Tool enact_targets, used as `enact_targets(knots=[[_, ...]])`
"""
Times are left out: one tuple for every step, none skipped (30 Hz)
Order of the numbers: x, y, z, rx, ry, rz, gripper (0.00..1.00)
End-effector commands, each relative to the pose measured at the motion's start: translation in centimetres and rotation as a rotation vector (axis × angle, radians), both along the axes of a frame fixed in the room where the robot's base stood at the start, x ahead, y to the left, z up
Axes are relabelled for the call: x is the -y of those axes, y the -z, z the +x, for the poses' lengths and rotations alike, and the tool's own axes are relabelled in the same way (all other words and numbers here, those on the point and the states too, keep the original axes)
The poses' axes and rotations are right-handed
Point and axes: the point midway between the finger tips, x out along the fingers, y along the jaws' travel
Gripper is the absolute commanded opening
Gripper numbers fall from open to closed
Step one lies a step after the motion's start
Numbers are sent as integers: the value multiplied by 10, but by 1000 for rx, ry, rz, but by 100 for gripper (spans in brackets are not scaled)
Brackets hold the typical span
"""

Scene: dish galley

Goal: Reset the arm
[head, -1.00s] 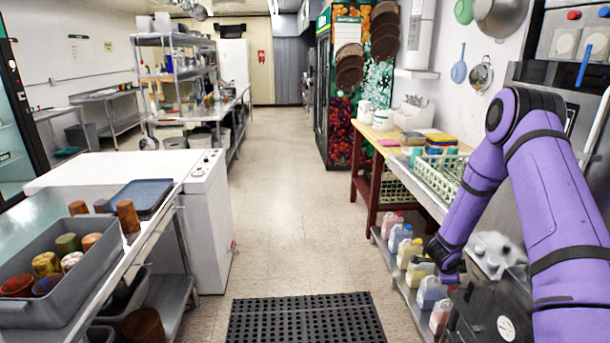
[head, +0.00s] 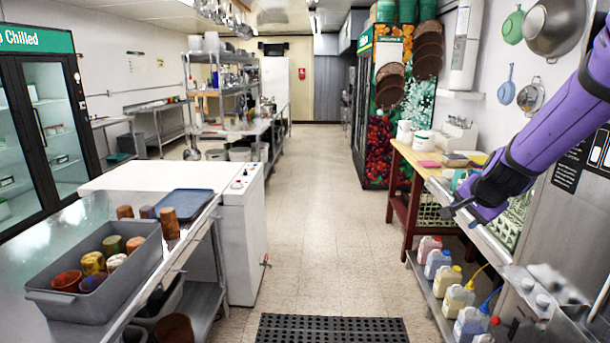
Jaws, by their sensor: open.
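My purple arm (head: 560,125) reaches in from the upper right edge of the head view and slopes down to the left. My gripper (head: 453,208) is at its lower end, small and dark. It is open, and I see nothing held between its fingers. It appears in front of the right-hand counter, above the lower shelf of bottles in the picture. The base of my arm is out of view.
On the right are a metal counter, a wooden table (head: 408,152) and bottles (head: 443,281) on a low shelf. A grey tub (head: 130,282) with cups stands on the left counter. A black mat (head: 330,329) lies on the clear aisle floor (head: 325,215).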

Motion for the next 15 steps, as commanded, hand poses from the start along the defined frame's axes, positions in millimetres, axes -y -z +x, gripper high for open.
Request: enact_targets(knots=[[-10, -16, -12, 3, -49, -16, 50], [-15, -24, -18, 2, -80, -26, 50], [-21, -33, -28, -2, -119, -38, 50], [-26, -40, -36, -6, -149, -48, 50], [-31, -47, -44, -10, -178, -59, 50], [-37, -56, -55, -14, -217, -74, 50], [-41, -62, -63, -17, -244, -86, 50], [-44, -67, -72, -21, -273, -97, 50], [-49, -75, -83, -25, -309, -114, 50], [-53, -80, -92, -31, -337, -127, 50], [-56, -85, -101, -34, -364, -140, 50], [-60, -91, -113, -40, -399, -159, 50], [-63, -96, -122, -44, -424, -171, 50], [-66, -100, -132, -49, -451, -186, 50], [-70, -105, -145, -56, -485, -204, 50]])
